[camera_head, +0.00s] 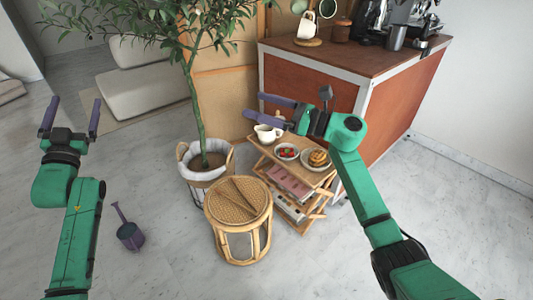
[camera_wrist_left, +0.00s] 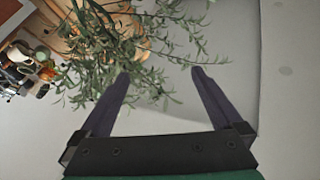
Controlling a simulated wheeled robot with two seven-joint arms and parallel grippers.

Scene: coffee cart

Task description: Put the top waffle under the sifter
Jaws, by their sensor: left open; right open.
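A round golden-brown waffle (camera_head: 318,157) lies on a plate at the right of the small wooden cart's top (camera_head: 282,163). Whether it is a stack is too small to tell. I cannot make out a sifter. My right gripper (camera_head: 255,105) is open and empty, above and behind the cart top, its fingers pointing left. My left gripper (camera_head: 73,104) is open and empty at the far left, away from the cart. Its two fingers also show spread in the left wrist view (camera_wrist_left: 160,74), with nothing between them.
A white cup (camera_head: 267,133) and a bowl of red fruit (camera_head: 287,152) share the cart top. A rattan stool (camera_head: 238,199) and a potted tree (camera_head: 199,120) stand left of it. A brown counter (camera_head: 335,105) is behind. A purple watering can (camera_head: 130,236) sits on the floor.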

